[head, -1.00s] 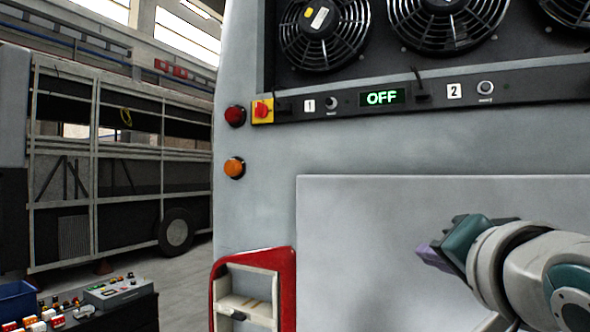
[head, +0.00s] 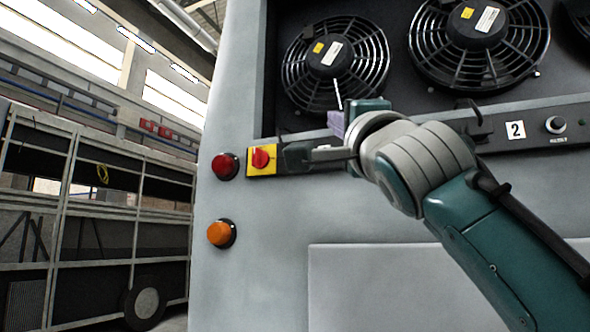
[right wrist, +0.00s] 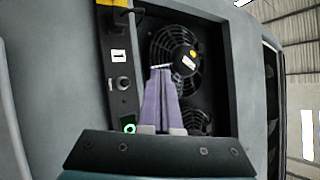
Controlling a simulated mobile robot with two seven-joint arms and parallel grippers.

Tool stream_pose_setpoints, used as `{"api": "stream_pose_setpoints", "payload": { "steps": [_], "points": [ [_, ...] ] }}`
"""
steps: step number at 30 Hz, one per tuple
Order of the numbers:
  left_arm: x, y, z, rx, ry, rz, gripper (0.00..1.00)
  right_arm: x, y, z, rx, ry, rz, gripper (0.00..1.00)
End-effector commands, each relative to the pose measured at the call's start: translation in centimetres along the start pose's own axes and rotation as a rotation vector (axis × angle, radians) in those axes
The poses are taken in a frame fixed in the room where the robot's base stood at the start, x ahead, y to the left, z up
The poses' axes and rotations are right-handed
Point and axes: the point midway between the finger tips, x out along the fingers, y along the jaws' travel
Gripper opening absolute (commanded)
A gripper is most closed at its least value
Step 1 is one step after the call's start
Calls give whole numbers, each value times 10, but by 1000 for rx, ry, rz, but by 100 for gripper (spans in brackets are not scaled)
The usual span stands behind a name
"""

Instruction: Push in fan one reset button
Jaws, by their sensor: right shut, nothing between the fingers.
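In the head view my right gripper (head: 337,123) is in front of the strip below the first fan (head: 335,62). There, my gripper and wrist hide the button, label 1 and the display. My left gripper is not in view.
A red switch on a yellow plate (head: 261,159) sits left of my right gripper. Red (head: 225,166) and orange (head: 221,233) lamps stick out further left. Label 2 (head: 515,130) and a second button (head: 555,124) are to the right. A raised light panel (head: 400,285) lies below.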

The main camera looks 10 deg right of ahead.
Motion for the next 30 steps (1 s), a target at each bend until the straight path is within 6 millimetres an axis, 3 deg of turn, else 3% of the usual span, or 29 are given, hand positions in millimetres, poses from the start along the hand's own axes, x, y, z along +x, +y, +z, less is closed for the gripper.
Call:
{"api": "stream_pose_setpoints", "payload": {
  "steps": [14, 30],
  "points": [
    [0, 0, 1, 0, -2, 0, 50, 5, 3, -3, -2, 0, -1, 0],
    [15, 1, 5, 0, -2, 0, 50, 52, 40, -38, -1, 1, 0, 0]
  ]
}}
